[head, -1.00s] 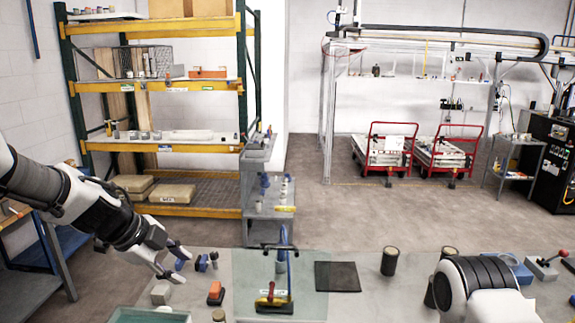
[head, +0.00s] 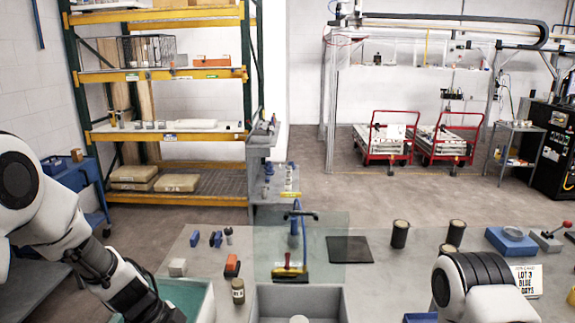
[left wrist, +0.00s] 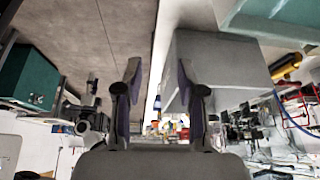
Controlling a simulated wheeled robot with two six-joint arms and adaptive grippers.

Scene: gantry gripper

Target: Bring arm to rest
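My left arm (head: 60,230) comes in from the left in the head view and slopes down to the bottom edge, over the table's left side. Its gripper is below the frame there. In the left wrist view my left gripper (left wrist: 159,78) has its two fingers apart with nothing held between them. My right arm (head: 475,290) shows at the lower right of the head view as a black and white link. Its gripper is not in view.
A teal bin (head: 188,296) stands beside the left forearm. The grey table (head: 375,275) holds a small jar (head: 238,290), a red-orange block (head: 232,265), a black mat (head: 349,249), dark cylinders (head: 400,234) and a sign (head: 526,281). A shelf rack (head: 165,139) stands behind, with open floor to its right.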

